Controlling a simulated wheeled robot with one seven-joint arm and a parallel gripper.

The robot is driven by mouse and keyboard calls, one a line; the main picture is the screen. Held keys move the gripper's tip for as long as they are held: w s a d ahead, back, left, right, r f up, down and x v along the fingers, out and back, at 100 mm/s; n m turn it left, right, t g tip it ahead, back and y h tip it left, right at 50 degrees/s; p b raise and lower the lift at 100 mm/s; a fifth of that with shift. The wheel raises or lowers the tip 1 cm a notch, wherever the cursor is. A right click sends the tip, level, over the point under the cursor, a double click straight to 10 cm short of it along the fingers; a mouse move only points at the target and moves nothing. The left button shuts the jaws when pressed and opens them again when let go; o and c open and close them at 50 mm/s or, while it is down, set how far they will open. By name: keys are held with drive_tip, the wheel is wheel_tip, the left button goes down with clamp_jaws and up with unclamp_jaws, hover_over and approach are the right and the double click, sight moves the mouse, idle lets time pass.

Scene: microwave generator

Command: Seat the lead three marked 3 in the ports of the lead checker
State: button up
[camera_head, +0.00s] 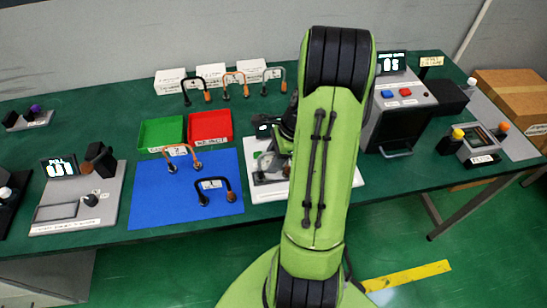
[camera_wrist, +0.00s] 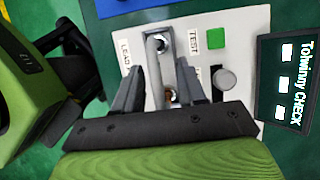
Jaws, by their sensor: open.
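The lead checker is a white panel (camera_head: 272,196) partly hidden behind my arm; in the wrist view its face (camera_wrist: 236,24) shows a port recess, a TEST label, a green button (camera_wrist: 215,38) and a lit CHECK screen (camera_wrist: 287,85). A grey lead (camera_wrist: 154,65) lies along the recess, one end at the upper socket, the other near a copper-coloured part. Its number is not visible, and I cannot tell whether both ends are fully seated. My gripper (camera_wrist: 160,67) is open, with a finger on each side of the lead and gaps visible.
A blue mat (camera_head: 145,200) left of the checker holds an orange lead (camera_head: 181,150) and a black lead (camera_head: 213,182). Green (camera_head: 160,132) and red (camera_head: 209,126) trays stand behind. More leads stand by white blocks (camera_head: 170,80). A dark box-shaped device (camera_head: 401,117) stands right of my arm.

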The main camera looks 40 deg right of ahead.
drive_tip(key=p+v, duration=0.4)
drive_tip(key=v, duration=0.8)
drive_tip(key=w+a+r+n+h, duration=0.1)
drive_tip(key=a+r+n, duration=0.3)
drive_tip(key=a+n, duration=0.25)
drive_tip(key=a+r+n+h, duration=0.1)
drive_tip(key=a+r+n, duration=0.4)
drive_tip(key=a, duration=0.3)
drive_tip(key=s+a+r+n+t+h, duration=0.1)
drive_tip(key=s+a+r+n+t, duration=0.1)
drive_tip(key=s+a+n, duration=0.7)
drive_tip(key=n+t, duration=0.1)
drive_tip(key=n, duration=0.3)
drive_tip(key=shift+s+r+h, duration=0.25)
drive_tip(key=shift+s+h, duration=0.05)
drive_tip(key=shift+s, duration=0.05)
